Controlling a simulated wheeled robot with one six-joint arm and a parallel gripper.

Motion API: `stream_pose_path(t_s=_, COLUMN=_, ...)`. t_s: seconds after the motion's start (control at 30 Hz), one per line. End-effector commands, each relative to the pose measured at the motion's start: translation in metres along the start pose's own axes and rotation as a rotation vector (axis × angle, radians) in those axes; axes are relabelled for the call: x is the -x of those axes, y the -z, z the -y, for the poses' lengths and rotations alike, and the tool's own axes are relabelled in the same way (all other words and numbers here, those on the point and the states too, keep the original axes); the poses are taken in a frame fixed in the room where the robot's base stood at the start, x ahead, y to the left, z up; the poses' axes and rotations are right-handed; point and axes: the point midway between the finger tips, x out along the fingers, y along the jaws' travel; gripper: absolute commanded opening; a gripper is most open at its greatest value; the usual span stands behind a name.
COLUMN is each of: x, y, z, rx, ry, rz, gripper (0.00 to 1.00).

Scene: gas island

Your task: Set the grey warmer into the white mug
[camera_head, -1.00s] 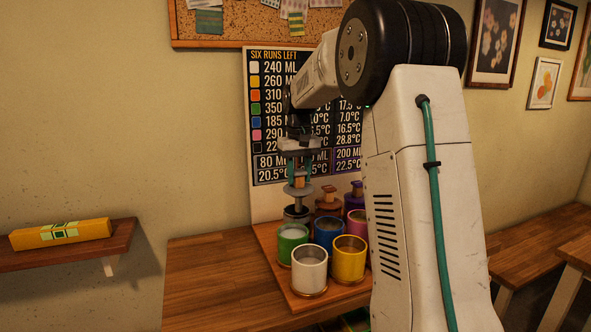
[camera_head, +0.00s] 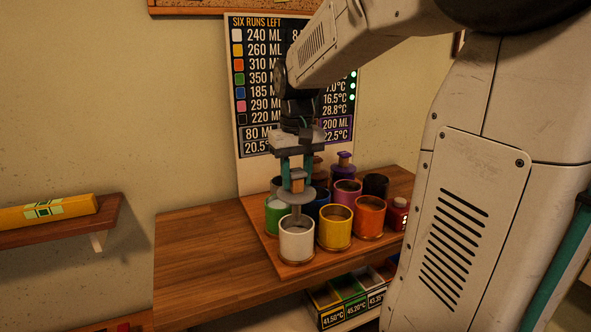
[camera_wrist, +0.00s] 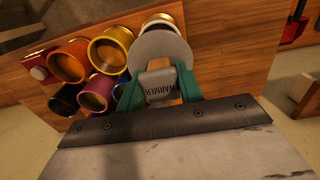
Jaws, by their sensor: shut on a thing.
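The grey warmer (camera_head: 296,194) has a wide round disc, a short stem below it and a block above. My gripper (camera_head: 296,174) points down and its green fingers are shut on the block. In the wrist view, the fingers (camera_wrist: 160,90) grip the warmer's block (camera_wrist: 161,78), lettered WARMER. The white mug (camera_head: 297,242) stands upright at the board's front left, directly below the warmer. The stem's lower end shows at the mug's opening, with the disc above the rim; I cannot tell how far in it reaches. In the wrist view the disc hides most of the white mug (camera_wrist: 158,18).
Close by stand the green mug (camera_head: 276,218), yellow mug (camera_head: 335,228), orange mug (camera_head: 369,217) and blue mug (camera_head: 326,212). The wooden table (camera_head: 205,240) is clear at left.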

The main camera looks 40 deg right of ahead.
Motion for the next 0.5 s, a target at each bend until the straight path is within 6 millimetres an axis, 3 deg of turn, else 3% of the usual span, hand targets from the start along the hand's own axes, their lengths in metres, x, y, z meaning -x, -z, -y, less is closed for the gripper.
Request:
stream_pose_path(t_s=0.23, x=-0.006, y=0.0, z=0.0, rx=0.0, ry=0.0, rz=0.002, gripper=0.09)
stream_pose_path(t_s=0.5, x=-0.051, y=-0.001, z=0.0, rx=0.0, ry=0.0, rz=0.002, gripper=0.09)
